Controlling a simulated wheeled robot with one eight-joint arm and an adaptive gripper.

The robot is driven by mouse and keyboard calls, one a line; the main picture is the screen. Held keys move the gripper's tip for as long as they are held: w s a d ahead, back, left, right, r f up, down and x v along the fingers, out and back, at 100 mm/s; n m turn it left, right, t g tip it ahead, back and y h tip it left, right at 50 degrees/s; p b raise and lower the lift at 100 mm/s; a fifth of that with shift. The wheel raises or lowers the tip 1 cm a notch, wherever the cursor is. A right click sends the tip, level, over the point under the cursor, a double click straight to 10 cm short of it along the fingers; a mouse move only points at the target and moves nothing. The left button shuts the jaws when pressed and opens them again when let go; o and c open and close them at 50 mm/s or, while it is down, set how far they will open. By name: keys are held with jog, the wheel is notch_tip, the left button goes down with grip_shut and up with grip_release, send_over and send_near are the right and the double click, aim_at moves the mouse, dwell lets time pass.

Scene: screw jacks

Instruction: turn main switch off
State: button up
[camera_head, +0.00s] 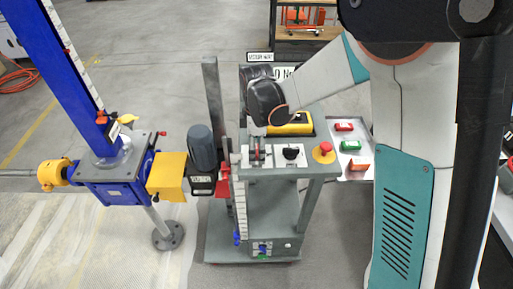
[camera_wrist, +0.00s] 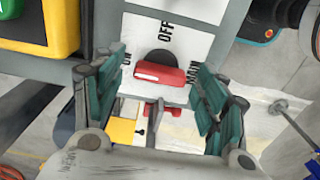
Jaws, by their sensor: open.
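The main switch has a red handle (camera_wrist: 160,73) on a black round base, set in a white plate (camera_wrist: 185,30) with the labels ON, OFF and MAIN. The handle lies crosswise in the wrist view, with ON to its left and OFF above it. My gripper (camera_wrist: 159,82) is open, with one teal-padded finger on each side of the handle. I cannot tell whether either finger touches it. In the head view the switch plate (camera_head: 248,161) is partly hidden under my gripper (camera_head: 257,137).
On the same grey stand, a black knob (camera_head: 292,153) and a red emergency button (camera_head: 324,150) sit to the right. A panel with red, green and orange buttons (camera_head: 351,146) lies beyond. A motor (camera_head: 202,150) and blue screw jack (camera_head: 112,180) stand to the left.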

jog(key=c, duration=1)
jog(key=shift+c, duration=0.2)
jog(key=shift+m, duration=0.3)
jog(key=m+b, duration=0.1)
jog(key=m, duration=0.2)
jog(key=shift+m, duration=0.4)
jog(key=m, duration=0.4)
jog(key=shift+b, duration=0.35)
jog(key=m, duration=0.5)
jog(key=shift+r+m+b, duration=0.1)
jog(key=shift+m+b, duration=0.3)
jog(key=shift+m, duration=1.8)
